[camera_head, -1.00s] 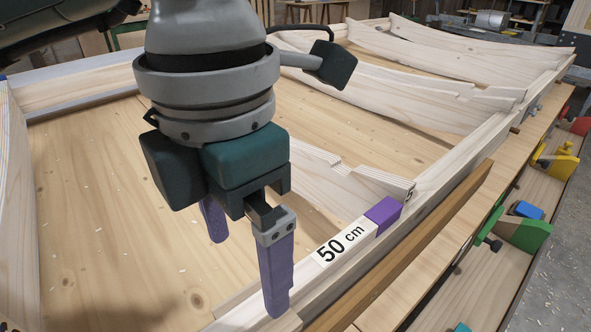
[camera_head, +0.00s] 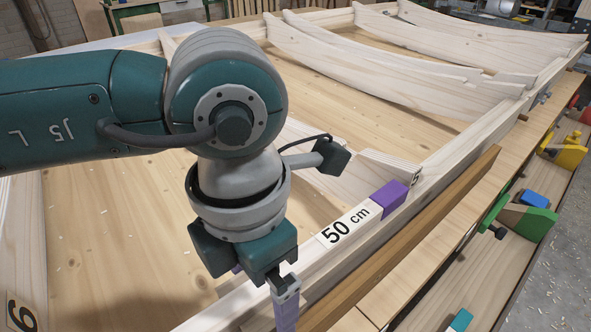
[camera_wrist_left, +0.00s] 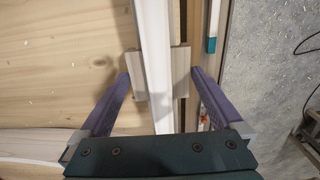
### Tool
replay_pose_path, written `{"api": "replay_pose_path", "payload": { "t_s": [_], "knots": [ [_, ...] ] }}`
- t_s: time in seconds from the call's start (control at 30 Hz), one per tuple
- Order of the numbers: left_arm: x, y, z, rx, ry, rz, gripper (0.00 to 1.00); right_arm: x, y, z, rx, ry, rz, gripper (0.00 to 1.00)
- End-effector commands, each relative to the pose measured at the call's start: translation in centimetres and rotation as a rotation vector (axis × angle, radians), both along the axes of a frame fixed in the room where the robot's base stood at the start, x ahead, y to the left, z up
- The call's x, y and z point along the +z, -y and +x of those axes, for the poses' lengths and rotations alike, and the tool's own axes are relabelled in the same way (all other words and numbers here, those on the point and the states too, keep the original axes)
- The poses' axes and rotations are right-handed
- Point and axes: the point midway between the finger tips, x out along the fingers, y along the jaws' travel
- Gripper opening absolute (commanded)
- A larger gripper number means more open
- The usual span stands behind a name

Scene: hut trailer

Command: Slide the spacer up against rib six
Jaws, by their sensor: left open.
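The spacer (camera_head: 345,226) is a pale bar with a "50 cm" label and a purple end block. It lies along the long side rail, its purple end close to a rib (camera_head: 390,166) marked 5; I cannot tell if they touch. A board (camera_head: 22,250) at the left edge bears a dark numeral, 6 or 9, likely rib six. My left gripper (camera_head: 262,296) is open over the near part of the rail, its fingers partly cut off or hidden. In the left wrist view its fingers (camera_wrist_left: 160,88) stand either side of a white bar and a pale crosswise block (camera_wrist_left: 182,72).
More curved ribs (camera_head: 400,75) cross the frame at the back. A brown strip (camera_head: 420,230) runs beside the rail, and a lower shelf on the right holds coloured clamps (camera_head: 530,218).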

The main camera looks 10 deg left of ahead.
Motion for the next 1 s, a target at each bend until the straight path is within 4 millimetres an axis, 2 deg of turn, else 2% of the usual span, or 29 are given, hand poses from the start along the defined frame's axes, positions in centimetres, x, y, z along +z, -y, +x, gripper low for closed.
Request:
{"api": "replay_pose_path", "payload": {
  "t_s": [0.33,0.37,1.0],
  "knots": [
    [-0.4,-0.02,-0.01,-0.001,-0.001,0.001,1.0,-0.03,0.06,0.0,0.001,0.0,-0.002,0.66],
    [-0.39,-0.02,-0.01,0.0,-0.001,0.001,0.98,-0.03,0.06,0.0,0.001,0.0,-0.002,0.66],
    [-0.35,-0.03,0.01,0.0,0.0,0.0,0.26,-0.02,0.07,0.01,0.002,0.0,-0.003,0.66]
  ]
}}
